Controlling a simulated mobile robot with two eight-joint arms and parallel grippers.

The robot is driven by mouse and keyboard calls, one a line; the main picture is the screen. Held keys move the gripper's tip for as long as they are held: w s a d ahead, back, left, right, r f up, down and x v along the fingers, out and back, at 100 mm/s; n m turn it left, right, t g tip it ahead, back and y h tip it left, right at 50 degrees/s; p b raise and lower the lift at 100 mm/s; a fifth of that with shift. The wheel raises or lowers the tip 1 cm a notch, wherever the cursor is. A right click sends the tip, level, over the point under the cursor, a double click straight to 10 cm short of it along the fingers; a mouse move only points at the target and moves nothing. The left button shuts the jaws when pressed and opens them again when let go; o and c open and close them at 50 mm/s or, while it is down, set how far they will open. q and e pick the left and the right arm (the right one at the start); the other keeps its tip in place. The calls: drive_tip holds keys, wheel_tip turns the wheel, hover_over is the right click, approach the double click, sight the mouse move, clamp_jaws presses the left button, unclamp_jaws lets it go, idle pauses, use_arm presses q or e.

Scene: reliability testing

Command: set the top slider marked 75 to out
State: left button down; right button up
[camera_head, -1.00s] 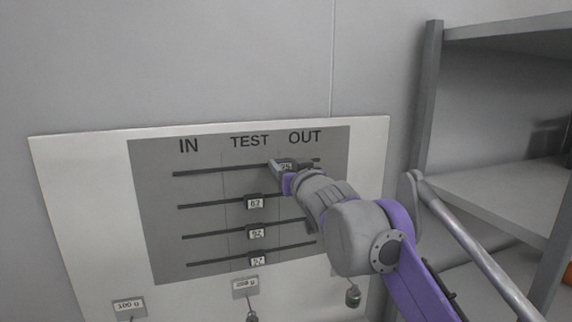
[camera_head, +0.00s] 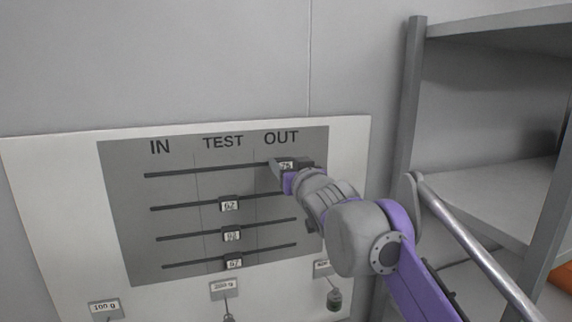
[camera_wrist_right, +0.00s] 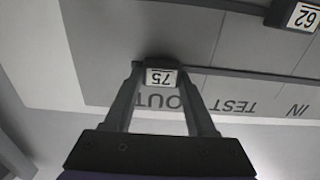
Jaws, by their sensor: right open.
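The top slider marked 75 (camera_head: 287,166) is a small black block with a white label. It sits under the word OUT (camera_head: 281,138) on the top track (camera_head: 205,172). My right gripper (camera_head: 290,168) is at this slider, with its fingers either side of it. In the right wrist view the slider (camera_wrist_right: 160,78) shows upside down between the open fingertips of the right gripper (camera_wrist_right: 160,72). The track runs off to the right there, and none shows beyond the slider on the left. Whether the fingers touch the slider I cannot tell. My left gripper is not in view.
Sliders marked 62 (camera_head: 229,205), 92 (camera_head: 232,236) and 67 (camera_head: 234,264) stand under TEST on lower tracks. Weights hang below the panel, one at the right (camera_head: 334,300). A grey shelf unit (camera_head: 490,190) stands to the right.

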drive_tip(key=o, duration=0.4)
drive_tip(key=shift+w+d, duration=0.1)
drive_tip(key=shift+d, duration=0.15)
drive_tip(key=shift+a, duration=0.1)
drive_tip(key=shift+s, duration=0.2)
drive_tip(key=b+v, duration=0.2)
drive_tip(key=v, duration=0.8)
drive_tip(key=shift+s, duration=0.25)
drive_tip(key=shift+d, duration=0.2)
